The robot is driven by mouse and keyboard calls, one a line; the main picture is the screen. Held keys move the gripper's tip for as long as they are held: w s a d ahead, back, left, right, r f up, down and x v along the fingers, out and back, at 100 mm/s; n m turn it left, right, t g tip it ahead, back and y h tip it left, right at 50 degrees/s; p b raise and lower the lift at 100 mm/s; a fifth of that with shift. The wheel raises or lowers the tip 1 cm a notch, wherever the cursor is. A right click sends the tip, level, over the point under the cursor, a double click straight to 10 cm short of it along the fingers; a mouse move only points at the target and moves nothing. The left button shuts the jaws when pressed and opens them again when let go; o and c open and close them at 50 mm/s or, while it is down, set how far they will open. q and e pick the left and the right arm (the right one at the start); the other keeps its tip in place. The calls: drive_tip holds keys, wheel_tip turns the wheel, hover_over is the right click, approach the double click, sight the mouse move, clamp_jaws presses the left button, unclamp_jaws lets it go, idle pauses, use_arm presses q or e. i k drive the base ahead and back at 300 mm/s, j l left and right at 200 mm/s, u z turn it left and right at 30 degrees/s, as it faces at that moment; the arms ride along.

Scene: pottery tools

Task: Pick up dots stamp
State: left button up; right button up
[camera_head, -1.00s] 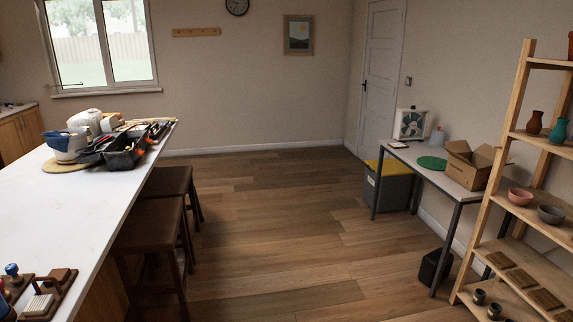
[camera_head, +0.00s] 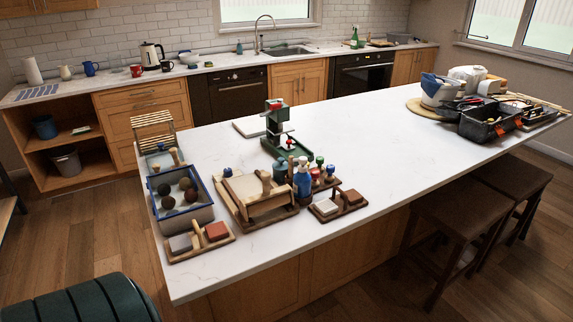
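Several small stamp-like tools with coloured knobs stand in a cluster (camera_head: 316,170) on the white island counter (camera_head: 385,135), beside a blue-and-white bottle (camera_head: 303,180). A wooden tray with a pale block and a reddish block (camera_head: 338,205) lies in front of them. Another wooden tray with a grey block and a red block (camera_head: 199,242) lies near the counter's left front edge. The patterns on their faces are too small to see, so I cannot tell which one is the dots stamp. Neither of my grippers is in view.
A blue-rimmed bin of dark balls (camera_head: 184,203), a wooden frame (camera_head: 255,195) and a green press (camera_head: 280,130) stand nearby. A black tool tray (camera_head: 490,122) is at the far right. Stools (camera_head: 450,210) line the right front. A dark green ridged object (camera_head: 85,300) is at lower left.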

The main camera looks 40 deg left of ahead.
sight(314, 174)
drive_tip(key=i+l+u, duration=0.15)
drive_tip(key=l+u, duration=0.2)
drive_tip(key=i+l+u, duration=0.15)
drive_tip(key=l+u, duration=0.15)
drive_tip(key=i+l+u, duration=0.1)
drive_tip(key=l+u, duration=0.55)
drive_tip(key=l, duration=0.15)
